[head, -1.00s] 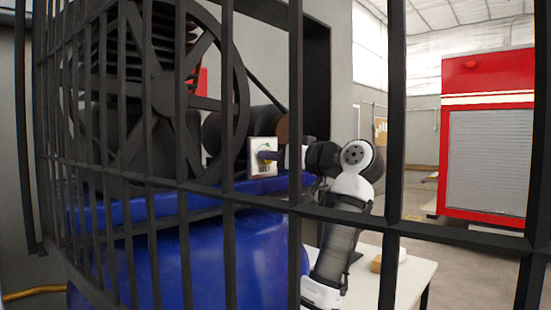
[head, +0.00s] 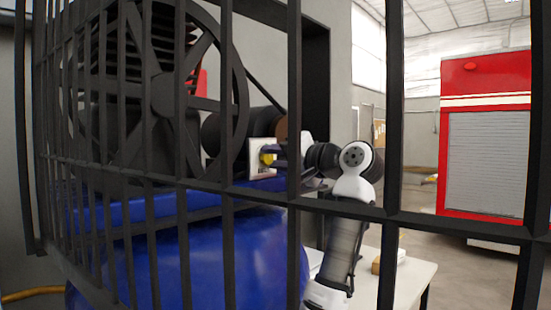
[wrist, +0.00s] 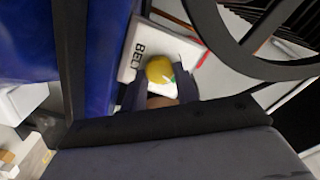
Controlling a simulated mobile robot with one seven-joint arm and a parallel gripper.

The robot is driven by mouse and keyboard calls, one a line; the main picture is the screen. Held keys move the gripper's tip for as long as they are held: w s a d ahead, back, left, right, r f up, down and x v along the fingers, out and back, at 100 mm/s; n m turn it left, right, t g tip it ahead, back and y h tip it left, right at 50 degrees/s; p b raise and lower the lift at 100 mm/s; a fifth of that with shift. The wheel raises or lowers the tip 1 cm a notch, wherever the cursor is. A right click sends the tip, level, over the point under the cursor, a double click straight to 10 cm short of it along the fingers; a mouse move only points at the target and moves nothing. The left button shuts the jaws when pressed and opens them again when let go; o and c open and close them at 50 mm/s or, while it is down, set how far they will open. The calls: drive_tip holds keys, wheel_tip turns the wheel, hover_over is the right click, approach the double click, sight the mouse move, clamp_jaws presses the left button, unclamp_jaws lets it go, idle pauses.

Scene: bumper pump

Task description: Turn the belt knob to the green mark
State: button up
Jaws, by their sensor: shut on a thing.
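The yellow belt knob (wrist: 160,69) sits on a white plate (wrist: 138,47) lettered "BELT", seen in the wrist view. A small white pointer shows on the knob's lower right. A green mark (wrist: 178,67) shows at the knob's right side, and part of it is hidden. In the wrist view my gripper (wrist: 158,86) has one dark finger on each side of the knob and is shut on it. In the head view the knob (head: 267,158) and plate (head: 255,170) show between cage bars, with my gripper (head: 276,157) reaching in from the right.
Black cage bars (head: 395,120) stand before the head camera. A large spoked wheel (head: 163,95) is left of the plate, above a blue tank (head: 180,260). The wheel rim (wrist: 235,50) passes close to the plate. A white table (head: 410,275) stands at the lower right.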

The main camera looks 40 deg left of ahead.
drive_tip(key=shift+m, duration=0.4)
drive_tip(key=o, duration=1)
drive_tip(key=d+b, duration=0.2)
drive_tip(key=d, duration=0.2)
drive_tip(key=d+b, duration=0.1)
drive_tip(key=d, duration=0.4)
drive_tip(key=s+d+b, duration=0.1)
drive_tip(key=d+b, duration=0.1)
drive_tip(key=d, duration=0.2)
drive_tip(key=shift+d+b, duration=0.3)
drive_tip(key=shift+d, duration=0.1)
